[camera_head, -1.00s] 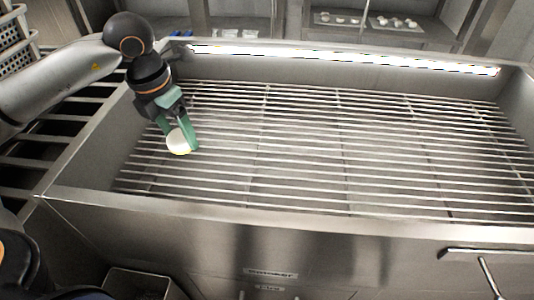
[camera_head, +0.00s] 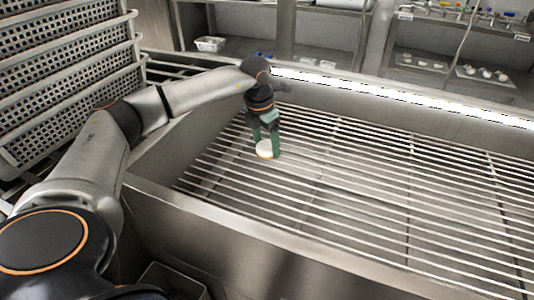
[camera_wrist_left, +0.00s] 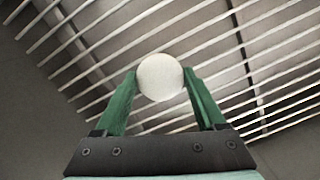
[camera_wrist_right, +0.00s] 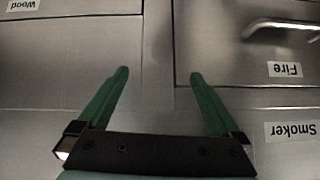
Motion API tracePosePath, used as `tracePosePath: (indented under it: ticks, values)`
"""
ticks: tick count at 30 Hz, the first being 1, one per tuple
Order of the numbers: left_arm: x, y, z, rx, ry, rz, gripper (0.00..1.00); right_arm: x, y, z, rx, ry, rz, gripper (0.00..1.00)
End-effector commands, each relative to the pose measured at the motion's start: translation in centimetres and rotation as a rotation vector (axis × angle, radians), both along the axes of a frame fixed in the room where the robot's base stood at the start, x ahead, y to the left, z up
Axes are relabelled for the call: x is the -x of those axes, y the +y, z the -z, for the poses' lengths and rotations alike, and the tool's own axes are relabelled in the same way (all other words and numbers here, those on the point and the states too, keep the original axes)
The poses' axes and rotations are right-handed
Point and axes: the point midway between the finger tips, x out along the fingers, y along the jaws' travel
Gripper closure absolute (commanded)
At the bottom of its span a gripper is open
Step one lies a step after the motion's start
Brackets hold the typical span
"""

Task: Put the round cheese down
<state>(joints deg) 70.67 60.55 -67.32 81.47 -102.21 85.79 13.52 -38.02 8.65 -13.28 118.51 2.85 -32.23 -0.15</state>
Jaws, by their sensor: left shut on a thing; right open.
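The round cheese (camera_head: 265,150) is a small white disc with a yellowish lower edge, held at the left part of the metal grill rack (camera_head: 330,185). My left gripper (camera_head: 266,140) is shut on it from above, with green fingers on both sides. In the left wrist view the cheese (camera_wrist_left: 160,77) sits between the fingertips, with the rack bars behind it. Whether the cheese touches the bars I cannot tell. My right gripper (camera_wrist_right: 158,75) shows only in its own wrist view, open and empty, facing the steel front with drawers.
Perforated baskets (camera_head: 60,80) are stacked at the left. The grill's raised steel front wall (camera_head: 250,235) borders the rack. Shelves with trays (camera_head: 480,75) stand behind. The rack is bare to the right of the cheese. Labels (camera_wrist_right: 285,69) mark the steel front.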

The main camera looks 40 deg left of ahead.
Motion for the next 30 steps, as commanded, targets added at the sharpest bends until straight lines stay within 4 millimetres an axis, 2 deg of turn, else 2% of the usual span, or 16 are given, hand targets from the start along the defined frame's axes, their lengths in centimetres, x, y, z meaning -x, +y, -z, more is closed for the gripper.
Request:
tracePosePath:
  ticks: [5, 9, 11, 22, 23, 30]
  values:
    - [-0.6, 0.3, 1.0, -0.001, 0.001, -0.001, 0.95, 0.1, 0.0, 0.2, -0.001, 0.001, 0.001, 0.00]
    - [-0.5, 0.3, 3.3, -0.001, 0.003, 0.000, 0.95, 0.1, 0.0, 0.6, -0.003, 0.001, 0.003, 0.00]
    - [-0.5, 0.3, 3.8, -0.001, 0.002, 0.000, 0.95, 0.1, 0.0, 0.7, -0.003, 0.001, 0.003, 0.00]
    - [-0.6, 0.3, 4.2, 0.000, 0.000, -0.001, 0.95, -0.1, 0.1, 0.3, -0.005, -0.009, 0.003, 0.00]
    - [-0.6, 0.3, 4.1, 0.000, 0.000, 0.000, 0.26, -0.1, 0.1, 0.2, -0.005, -0.012, 0.004, 0.00]
    - [-0.6, 0.3, 4.1, 0.000, 0.000, -0.001, 0.00, -0.2, 0.1, 0.1, -0.006, -0.017, 0.004, 0.00]
